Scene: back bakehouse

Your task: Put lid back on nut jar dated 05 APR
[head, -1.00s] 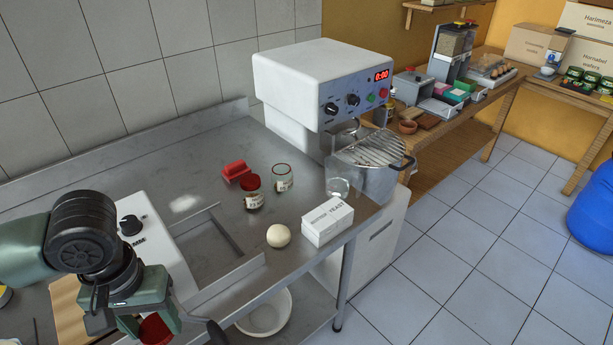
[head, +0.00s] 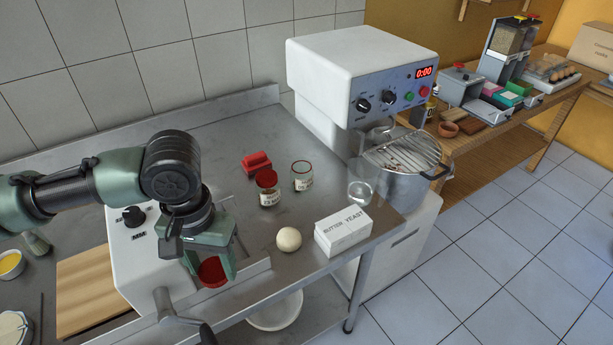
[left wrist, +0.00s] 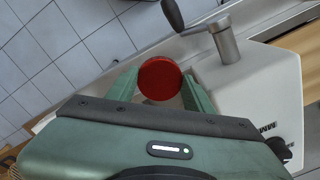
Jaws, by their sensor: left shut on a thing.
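My left gripper (head: 212,275) is shut on a round red lid (head: 211,272), held above the front edge of the steel counter beside the white machine. The lid also shows between the fingers in the left wrist view (left wrist: 160,78). Two small jars with white labels stand on the counter to the right of the gripper. One jar (head: 269,193) has a red lid on. The other jar (head: 302,178) has an open top with a red rim. The dates on their labels are too small to read. My right gripper is not in view.
A red block-shaped thing (head: 257,163) lies behind the jars. A white mixer-like machine (head: 350,75) with a metal bowl (head: 402,188) stands behind.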

